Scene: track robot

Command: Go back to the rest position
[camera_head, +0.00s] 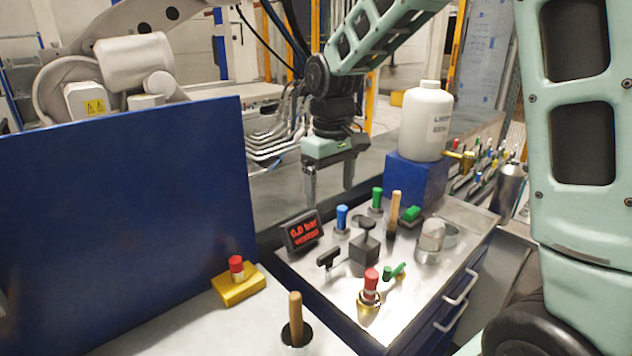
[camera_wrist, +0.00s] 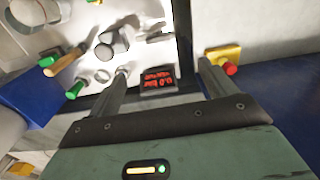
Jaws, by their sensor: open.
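My gripper (camera_head: 329,182) hangs from my green arm with its two fingers pointing down, behind the back edge of the metal-topped cabinet (camera_head: 345,307). The fingers are apart and nothing is between them. In the wrist view my gripper (camera_wrist: 163,78) also shows open, with a small black display (camera_wrist: 156,80) with red text seen between the fingers. The same display (camera_head: 302,232) stands at the cabinet's back left corner, below and in front of the fingers in the head view.
Several knobs and levers stand on the cabinet, including a blue-topped one (camera_head: 341,218) and a red-topped one (camera_head: 370,285). A white bottle (camera_head: 425,120) stands on a blue block (camera_head: 417,180). A tall blue panel (camera_head: 130,215) rises at left. A yellow-based red button (camera_head: 237,280) sits nearby.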

